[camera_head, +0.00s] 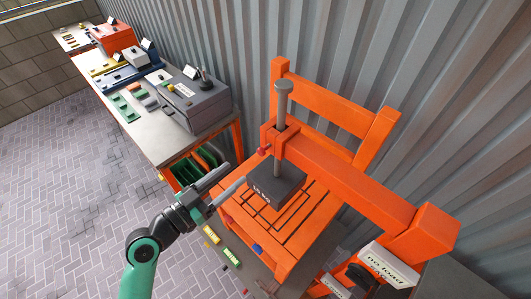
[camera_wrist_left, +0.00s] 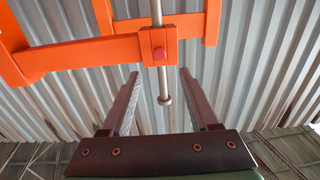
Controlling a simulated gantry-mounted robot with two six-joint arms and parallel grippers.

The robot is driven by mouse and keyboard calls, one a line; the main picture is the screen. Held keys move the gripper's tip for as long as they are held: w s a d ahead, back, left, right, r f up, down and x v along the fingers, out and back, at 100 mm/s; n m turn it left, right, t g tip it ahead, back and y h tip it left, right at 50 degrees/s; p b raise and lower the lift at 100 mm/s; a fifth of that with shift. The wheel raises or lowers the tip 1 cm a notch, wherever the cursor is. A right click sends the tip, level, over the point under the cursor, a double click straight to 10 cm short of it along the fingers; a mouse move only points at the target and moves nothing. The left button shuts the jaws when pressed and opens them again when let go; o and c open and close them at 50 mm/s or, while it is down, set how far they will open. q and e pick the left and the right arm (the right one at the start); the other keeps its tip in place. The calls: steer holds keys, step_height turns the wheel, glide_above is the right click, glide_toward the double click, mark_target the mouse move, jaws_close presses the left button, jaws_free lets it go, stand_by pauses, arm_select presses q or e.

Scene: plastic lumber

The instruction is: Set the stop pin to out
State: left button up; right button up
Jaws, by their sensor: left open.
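The stop pin appears as a small red knob (camera_head: 262,151) on the orange collar around the press's grey rod (camera_head: 282,108). In the left wrist view the round red knob (camera_wrist_left: 159,53) faces the camera, between and beyond the fingers. How far it stands out of the collar I cannot tell. My left gripper (camera_head: 234,177) is open and empty, left of the dark press block (camera_head: 275,185), with its fingers toward the press. It also shows in the left wrist view (camera_wrist_left: 159,72), apart from the knob. My right gripper is not in view.
The orange press frame (camera_head: 350,170) stands against a corrugated metal wall (camera_head: 345,50). Its slatted table (camera_head: 315,210) lies below the block. A workbench (camera_head: 150,125) with a grey box (camera_head: 195,100) stands left. Small coloured pieces (camera_head: 231,256) lie at the front. A white sign (camera_head: 385,262) is at right.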

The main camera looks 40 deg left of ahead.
mark_target(260, 152)
arm_select(q)
steer(key=w+p, duration=0.2)
steer(key=w, duration=0.8)
steer(key=shift+w+r, duration=0.15)
steer(key=shift+w, duration=0.65)
jaws_close()
stand_by(0.4)
